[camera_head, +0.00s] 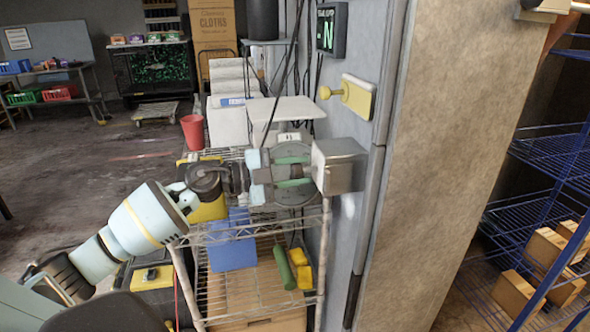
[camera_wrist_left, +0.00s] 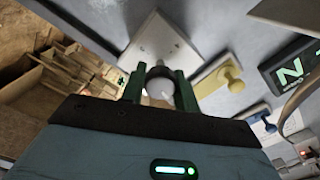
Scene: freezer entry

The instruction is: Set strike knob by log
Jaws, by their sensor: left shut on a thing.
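My left gripper (camera_head: 296,172) has its green fingers at a grey metal housing (camera_head: 340,166) on the wall beside the door edge. In the left wrist view, its fingers (camera_wrist_left: 159,86) are closed around a dark round knob (camera_wrist_left: 160,72) in front of a pale plate (camera_wrist_left: 160,42). A yellow plate with a yellow knob (camera_head: 357,96) is above the housing; it also shows in the left wrist view (camera_wrist_left: 217,77). A dark display (camera_head: 331,32) shows a green N. I cannot make out a log, or labels telling which knob is the strike knob. My right gripper is not in view.
A blue knob plate (camera_wrist_left: 258,115) is near the display in the left wrist view. Blue shelving (camera_head: 550,150) with boxes stands right of the wall. Open floor lies at left.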

